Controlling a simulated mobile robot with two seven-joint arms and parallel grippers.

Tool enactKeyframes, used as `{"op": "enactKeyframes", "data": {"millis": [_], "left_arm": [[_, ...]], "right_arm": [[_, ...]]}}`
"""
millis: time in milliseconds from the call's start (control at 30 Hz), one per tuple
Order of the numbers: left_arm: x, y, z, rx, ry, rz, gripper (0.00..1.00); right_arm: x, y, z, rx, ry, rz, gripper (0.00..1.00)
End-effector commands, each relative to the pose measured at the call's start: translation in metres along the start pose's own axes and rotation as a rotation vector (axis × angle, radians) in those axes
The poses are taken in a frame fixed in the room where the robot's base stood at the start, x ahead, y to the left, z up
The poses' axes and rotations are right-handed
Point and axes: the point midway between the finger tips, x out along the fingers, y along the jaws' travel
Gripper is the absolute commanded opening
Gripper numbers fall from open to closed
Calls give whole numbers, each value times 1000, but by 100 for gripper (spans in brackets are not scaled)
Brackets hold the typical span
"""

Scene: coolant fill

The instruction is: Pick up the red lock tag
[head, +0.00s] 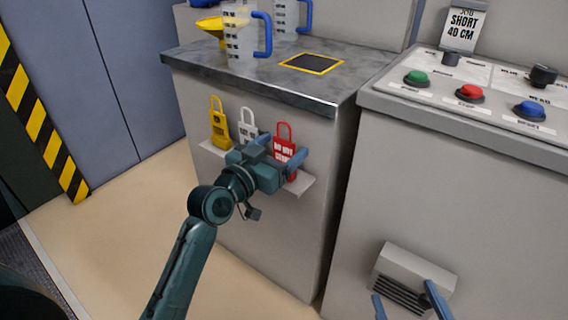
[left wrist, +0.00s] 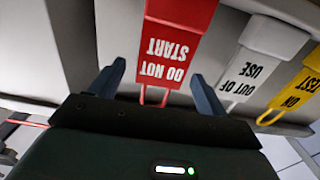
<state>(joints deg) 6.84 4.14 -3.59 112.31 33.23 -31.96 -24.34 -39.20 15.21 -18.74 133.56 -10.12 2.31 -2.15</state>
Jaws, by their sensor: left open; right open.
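The red lock tag (head: 285,138), marked DO NOT START, stands upright at the right end of a small shelf on the cabinet's front. My left gripper (head: 278,151) is open in front of it and partly covers it in the head view. In the left wrist view the red tag (left wrist: 178,42) appears upside down, its loop between the two spread fingers of my left gripper (left wrist: 158,88). I see no finger pressed on it. My right gripper (head: 408,303) is open and empty at the bottom right of the head view.
A white OUT OF USE tag (head: 247,128) and a yellow tag (head: 218,125) stand to the left on the same shelf (head: 300,186). The countertop (head: 190,56) above holds jugs and a yellow funnel (head: 210,25). A button console (head: 385,98) stands right.

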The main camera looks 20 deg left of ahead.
Motion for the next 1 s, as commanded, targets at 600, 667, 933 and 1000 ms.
{"op": "enactKeyframes", "data": {"millis": [600,667,933,1000], "left_arm": [[0,0,0,0,0,0,29],[0,0,0,0,1,0,28],[0,0,-4,1,1,0,28],[0,0,-10,2,2,0,28]], "right_arm": [[0,0,0,0,-2,1,65],[0,0,0,0,-2,1,65],[0,1,-1,1,-8,1,65],[0,2,-1,4,-19,1,65]]}}
